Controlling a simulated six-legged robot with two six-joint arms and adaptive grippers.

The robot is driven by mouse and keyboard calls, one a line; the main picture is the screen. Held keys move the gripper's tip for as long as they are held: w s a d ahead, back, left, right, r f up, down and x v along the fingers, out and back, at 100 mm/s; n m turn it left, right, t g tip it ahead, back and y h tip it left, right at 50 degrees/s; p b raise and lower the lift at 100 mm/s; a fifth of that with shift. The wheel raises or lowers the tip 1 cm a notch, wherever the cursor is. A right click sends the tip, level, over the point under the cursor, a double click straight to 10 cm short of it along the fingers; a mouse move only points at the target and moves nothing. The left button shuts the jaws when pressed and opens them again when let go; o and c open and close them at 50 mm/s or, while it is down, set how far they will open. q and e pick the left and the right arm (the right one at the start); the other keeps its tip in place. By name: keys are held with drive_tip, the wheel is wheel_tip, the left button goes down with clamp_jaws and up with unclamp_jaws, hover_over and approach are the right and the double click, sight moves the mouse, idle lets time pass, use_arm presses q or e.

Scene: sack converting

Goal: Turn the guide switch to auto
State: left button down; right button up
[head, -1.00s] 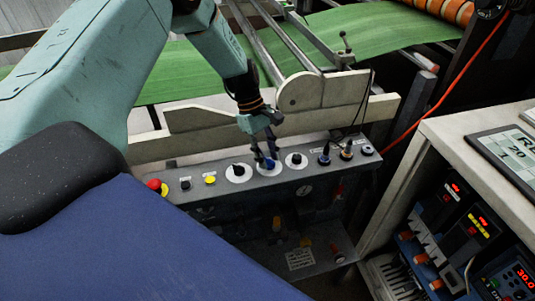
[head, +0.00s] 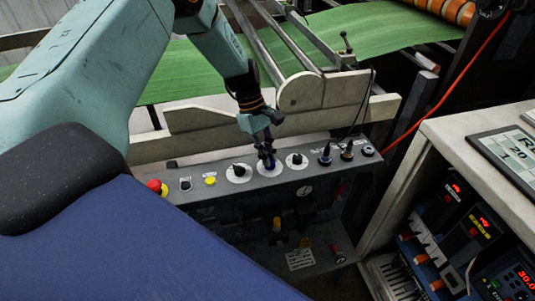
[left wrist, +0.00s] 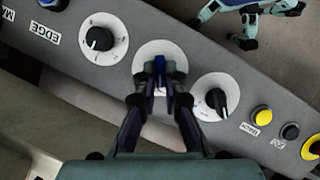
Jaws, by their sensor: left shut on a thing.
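In the left wrist view the two fingers (left wrist: 159,82) close around the knob from below and hide most of the dial's markings. I cannot read which position the knob points to. My right gripper is not in view.
Black knobs on white dials flank it, one on the left (head: 238,170) and one on the right (head: 297,160). A yellow button (head: 210,180) and a red button (head: 154,185) sit further left. Green sheet (head: 385,38) lies behind.

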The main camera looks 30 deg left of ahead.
use_arm(q)
drive_tip(key=m, duration=0.2)
drive_tip(key=m+g, duration=0.1)
drive_tip(key=m, duration=0.1)
drive_tip(key=m+g+y, duration=0.1)
drive_tip(key=m, duration=0.1)
drive_tip(key=shift+w+b, duration=0.3)
drive_tip(key=shift+b, duration=0.1)
drive_tip(key=m, duration=0.2)
drive_tip(key=m+y, duration=0.1)
drive_tip(key=m+g, duration=0.1)
drive_tip(key=m, duration=0.1)
drive_tip(key=shift+w+d+m+y, duration=0.1)
drive_tip(key=shift+d+m+y, duration=0.2)
drive_tip(key=shift+y, duration=0.1)
drive_tip(key=c, duration=1.4)
unclamp_jaws()
drive_tip(key=shift+c, duration=0.2)
drive_tip(key=shift+r, duration=0.1)
wheel_tip(320, 180, up, 10)
